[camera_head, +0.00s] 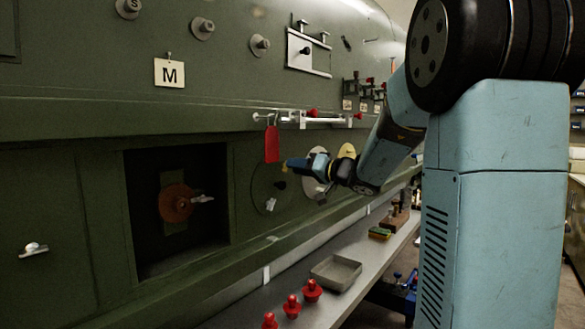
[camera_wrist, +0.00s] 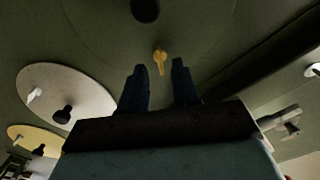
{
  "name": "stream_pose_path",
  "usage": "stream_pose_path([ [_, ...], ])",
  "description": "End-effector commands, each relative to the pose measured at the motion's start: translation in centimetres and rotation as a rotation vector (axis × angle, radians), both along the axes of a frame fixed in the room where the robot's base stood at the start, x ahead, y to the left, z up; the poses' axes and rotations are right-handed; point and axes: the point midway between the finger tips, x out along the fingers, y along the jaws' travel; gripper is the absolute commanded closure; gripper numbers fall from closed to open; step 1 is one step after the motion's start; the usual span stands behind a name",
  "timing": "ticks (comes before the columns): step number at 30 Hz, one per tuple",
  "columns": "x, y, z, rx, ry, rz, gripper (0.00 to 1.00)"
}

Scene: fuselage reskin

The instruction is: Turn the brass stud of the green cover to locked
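The green cover (camera_head: 261,190) is a round disc on the green fuselage side, left of my gripper in the head view; part of it also shows in the wrist view (camera_wrist: 105,35). Its brass stud (camera_wrist: 160,62) is a small key-shaped piece, seen just beyond and between my fingertips. In the head view the stud (camera_head: 281,185) is a small yellowish spot. My gripper (camera_wrist: 159,72) is open, its two dark blue fingers apart with nothing visibly held. It also shows in the head view (camera_head: 287,164). I cannot tell whether the fingers touch the stud.
A white disc (camera_wrist: 65,95) and a yellow disc (camera_wrist: 35,138) lie to the left in the wrist view. A red tag (camera_head: 272,145) hangs above the green cover. A dark square recess (camera_head: 150,240) is at left. A shelf below holds red knobs (camera_head: 291,305) and a grey tray (camera_head: 336,272).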

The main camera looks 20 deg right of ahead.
Motion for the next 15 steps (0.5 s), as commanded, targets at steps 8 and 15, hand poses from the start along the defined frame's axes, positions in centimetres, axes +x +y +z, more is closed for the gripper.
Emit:
stream_pose_path([
  [8,1.5,1.1,0.0,-0.001,-0.001,0.0,0.69],
  [15,1.6,1.2,0.0,0.0,0.0,0.0,0.69],
])
